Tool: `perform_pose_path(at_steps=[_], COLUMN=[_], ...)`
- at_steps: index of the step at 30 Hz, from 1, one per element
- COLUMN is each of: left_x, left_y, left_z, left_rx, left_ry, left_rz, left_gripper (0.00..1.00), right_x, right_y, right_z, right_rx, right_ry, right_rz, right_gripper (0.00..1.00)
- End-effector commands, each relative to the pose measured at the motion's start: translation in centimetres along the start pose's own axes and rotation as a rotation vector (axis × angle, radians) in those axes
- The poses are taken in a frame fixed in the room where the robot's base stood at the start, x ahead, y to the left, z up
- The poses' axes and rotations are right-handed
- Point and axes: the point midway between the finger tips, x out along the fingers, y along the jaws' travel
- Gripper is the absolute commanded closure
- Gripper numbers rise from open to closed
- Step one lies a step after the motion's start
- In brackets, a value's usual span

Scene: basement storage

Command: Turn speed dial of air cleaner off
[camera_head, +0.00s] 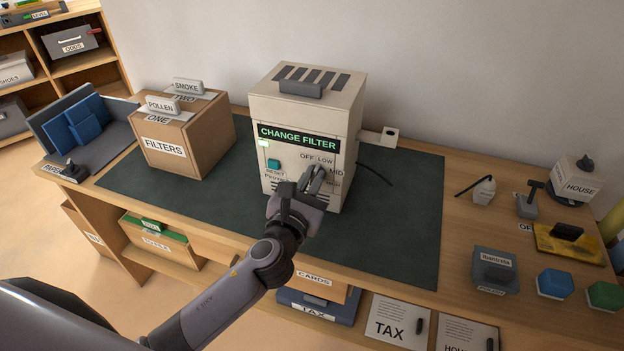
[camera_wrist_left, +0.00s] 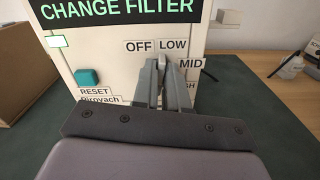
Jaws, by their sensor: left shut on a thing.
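The air cleaner (camera_head: 280,108) is a beige box standing upright on a dark green mat. Its black display (camera_head: 298,139) reads CHANGE FILTER in green. A teal button (camera_head: 274,164) is marked RESET. My left gripper (camera_head: 315,178) is at the lower right of its front face, shut on the speed dial. In the left wrist view the fingers (camera_wrist_left: 158,70) reach up just below the OFF label (camera_wrist_left: 139,46) and LOW label (camera_wrist_left: 173,44). The MID label (camera_wrist_left: 191,64) is to the right; the label below it is partly covered. The fingers hide the dial, so its setting cannot be told. My right gripper is not in view.
A FILTERS box (camera_head: 188,142) stands left of the cleaner on the mat (camera_head: 400,215). A plug and outlet (camera_head: 388,136) are on the cleaner's right, with a dark cord. The mat's right part is clear.

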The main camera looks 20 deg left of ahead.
Motion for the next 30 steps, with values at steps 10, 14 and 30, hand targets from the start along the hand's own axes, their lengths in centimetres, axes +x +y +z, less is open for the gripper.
perform_pose_path(at_steps=[10,14,30], left_x=[-0.01,-0.02,-0.03], left_y=[0.31,0.42,0.78], left_z=[-0.04,-0.1,-0.34], left_rx=[-0.266,-0.379,-0.692], left_ry=[0.0,0.0,0.001], left_rz=[-0.001,0.0,0.0], left_gripper=[1.0,1.0,1.0], right_x=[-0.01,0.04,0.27], right_y=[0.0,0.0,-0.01], right_z=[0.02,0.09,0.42], right_rx=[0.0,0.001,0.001], right_ry=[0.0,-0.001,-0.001], right_rz=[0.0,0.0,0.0], right_gripper=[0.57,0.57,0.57])
